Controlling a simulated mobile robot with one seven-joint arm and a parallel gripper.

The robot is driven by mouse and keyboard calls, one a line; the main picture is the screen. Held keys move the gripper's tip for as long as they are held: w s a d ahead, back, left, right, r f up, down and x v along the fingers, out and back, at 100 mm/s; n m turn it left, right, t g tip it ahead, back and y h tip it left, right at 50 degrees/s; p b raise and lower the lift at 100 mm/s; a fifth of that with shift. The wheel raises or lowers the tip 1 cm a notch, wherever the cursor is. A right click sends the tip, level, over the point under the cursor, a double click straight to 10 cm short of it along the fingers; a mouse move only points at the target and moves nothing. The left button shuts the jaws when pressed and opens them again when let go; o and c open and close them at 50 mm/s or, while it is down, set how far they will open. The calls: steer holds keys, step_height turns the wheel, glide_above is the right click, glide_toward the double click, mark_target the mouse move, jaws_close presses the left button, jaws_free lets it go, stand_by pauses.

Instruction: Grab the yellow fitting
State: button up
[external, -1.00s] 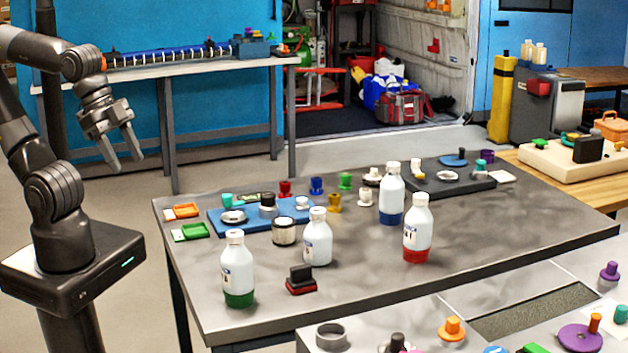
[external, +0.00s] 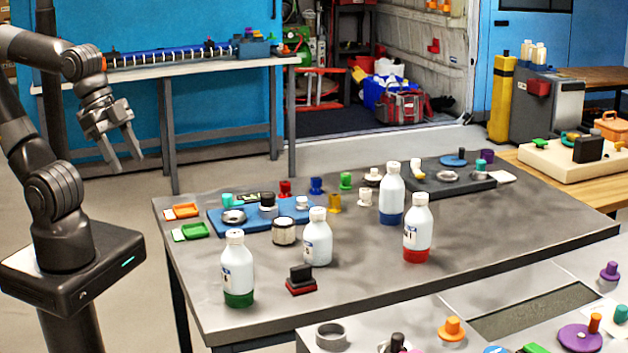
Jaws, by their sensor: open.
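A small yellow fitting (external: 334,204) stands upright on the grey table (external: 470,240), near the middle of the far half. It is between a blue fitting (external: 316,186) behind it to the left and a white fitting (external: 365,197) to its right. My gripper (external: 123,160) is at the left of the external view, in the air off the table's left end. Its two fingers are spread, point downward and hold nothing. It is well apart from the yellow fitting.
Bottles with green (external: 238,270), blue (external: 391,195) and red (external: 417,228) bases and another white bottle (external: 318,238) stand nearer the front. A blue tray (external: 240,223) lies left of the fitting, a black tray (external: 465,185) right. The table's front right is clear.

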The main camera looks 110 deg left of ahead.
steer(key=shift+c, duration=0.2)
stand_by(0.3)
steer(key=w+a+r+n+y, duration=0.1)
steer(key=w+a+r+n, duration=0.1)
steer(key=w+a, duration=0.75)
steer(key=n+g+y, duration=0.2)
steer(key=n, duration=0.5)
glide_above(334, 195)
steer(key=s+d, duration=0.3)
step_height(334, 195, down, 20)
steer(key=x, duration=0.5)
steer(key=shift+w, duration=0.1)
steer(key=shift+x, duration=3)
steer(key=shift+a, duration=0.15)
